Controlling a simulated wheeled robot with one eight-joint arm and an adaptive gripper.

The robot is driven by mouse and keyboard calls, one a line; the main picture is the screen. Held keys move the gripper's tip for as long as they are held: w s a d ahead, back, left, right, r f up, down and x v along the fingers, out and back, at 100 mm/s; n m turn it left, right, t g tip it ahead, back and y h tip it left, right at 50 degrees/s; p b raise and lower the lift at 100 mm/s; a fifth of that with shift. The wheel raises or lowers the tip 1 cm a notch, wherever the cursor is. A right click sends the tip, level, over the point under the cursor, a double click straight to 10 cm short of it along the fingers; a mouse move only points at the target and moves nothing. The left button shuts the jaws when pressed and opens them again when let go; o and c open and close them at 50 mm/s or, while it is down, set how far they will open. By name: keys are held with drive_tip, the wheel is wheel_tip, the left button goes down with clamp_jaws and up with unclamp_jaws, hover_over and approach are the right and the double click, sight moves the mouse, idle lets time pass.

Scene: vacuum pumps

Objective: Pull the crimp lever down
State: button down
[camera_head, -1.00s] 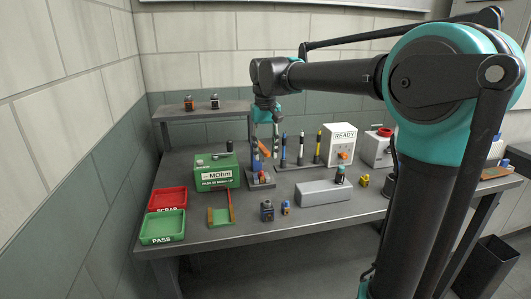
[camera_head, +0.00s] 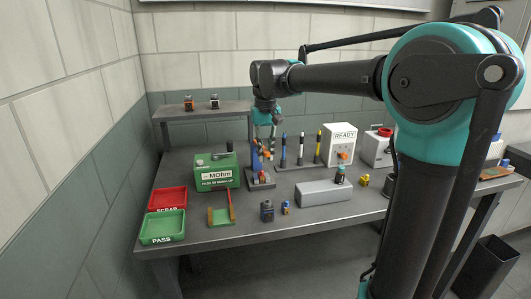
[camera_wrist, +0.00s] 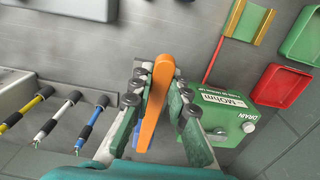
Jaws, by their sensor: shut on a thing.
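The crimp lever is the long orange bar (camera_wrist: 156,100) between my fingers in the wrist view. In the head view a little of its orange shows at the blue crimp press (camera_head: 256,160), which stands on a small grey base (camera_head: 262,184). My gripper (camera_head: 266,150) reaches down over the press from above. In the wrist view my gripper (camera_wrist: 158,85) is shut on the orange lever, with a finger on either side. The lever's rounded end sticks out past the fingertips. Most of the press is hidden behind the lever and fingers there.
The green MOhm tester (camera_head: 216,171) stands close to the left of the press. A rack of upright pen-like tools (camera_head: 301,150) stands close to the right. The white READY box (camera_head: 341,144) is farther right. A grey block (camera_head: 322,193) lies in front.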

drive_tip(key=shift+f, duration=0.1)
drive_tip(key=shift+s+f+t, duration=0.15)
drive_tip(key=shift+f+t, duration=0.35)
drive_tip(key=shift+f, duration=0.05)
drive_tip(key=shift+w+f+t+y, duration=0.15)
drive_tip(key=shift+f+t+y, duration=0.25)
drive_tip(key=shift+f+t, duration=1.15)
drive_tip(key=shift+w+f+t+y, duration=0.15)
drive_tip(key=shift+f+t+y, duration=0.5)
drive_tip(key=shift+f, duration=1.45)
drive_tip(key=shift+h, duration=0.25)
drive_tip(key=c, duration=1.4)
unclamp_jaws()
drive_tip(key=shift+c, duration=0.2)
drive_tip(key=v, duration=1.2)
